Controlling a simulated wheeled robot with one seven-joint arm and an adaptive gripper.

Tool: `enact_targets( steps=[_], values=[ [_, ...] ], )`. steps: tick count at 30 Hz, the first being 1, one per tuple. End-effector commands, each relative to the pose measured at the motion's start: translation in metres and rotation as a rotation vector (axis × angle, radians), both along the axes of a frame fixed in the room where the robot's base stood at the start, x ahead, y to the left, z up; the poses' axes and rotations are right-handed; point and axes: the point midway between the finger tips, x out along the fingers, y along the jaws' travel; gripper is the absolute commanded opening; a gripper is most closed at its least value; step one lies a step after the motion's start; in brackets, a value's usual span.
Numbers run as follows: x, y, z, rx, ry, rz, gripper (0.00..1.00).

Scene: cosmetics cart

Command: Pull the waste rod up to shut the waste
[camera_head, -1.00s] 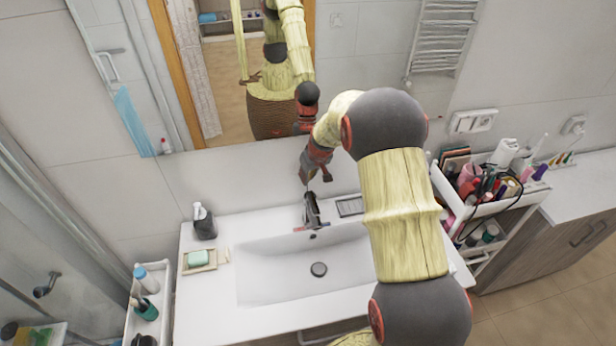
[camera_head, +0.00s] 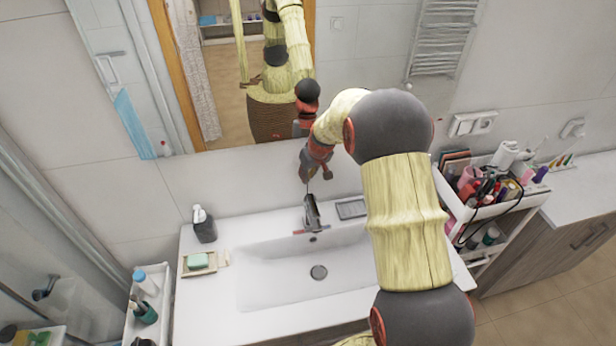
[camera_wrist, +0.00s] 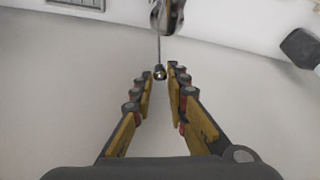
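The waste rod (camera_wrist: 158,48) is a thin metal rod ending in a small round knob (camera_wrist: 159,73). It stands by the chrome tap (camera_head: 311,211) at the back of the white basin. In the wrist view the tap (camera_wrist: 173,14) is at the top. My gripper (camera_wrist: 160,72) has its fingertips on either side of the knob, with a narrow gap visible between the fingers; contact with the knob is not clear. In the head view my gripper (camera_head: 315,174) hangs above the tap, with its fingers apart.
A dark soap bottle (camera_head: 204,226) and a soap dish (camera_head: 199,271) stand left of the basin. A grey slotted tray (camera_head: 351,208) lies right of the tap. A cart of cosmetics (camera_head: 490,200) stands at right. The mirror is close behind my arm.

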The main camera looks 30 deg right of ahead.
Motion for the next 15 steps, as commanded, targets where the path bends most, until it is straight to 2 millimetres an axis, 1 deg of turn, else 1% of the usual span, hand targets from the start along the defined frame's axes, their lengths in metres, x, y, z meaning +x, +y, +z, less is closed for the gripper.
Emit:
enact_targets(
  steps=[1, 8, 15],
  values=[
    [0.0001, 0.0, 0.0005, 0.0, -0.001, 0.0, 0.19],
    [-0.0004, 0.0001, -0.0007, 0.0, 0.001, 0.0, 0.32],
    [-0.0006, 0.0001, -0.0011, 0.0, 0.002, 0.0, 0.32]
  ],
)
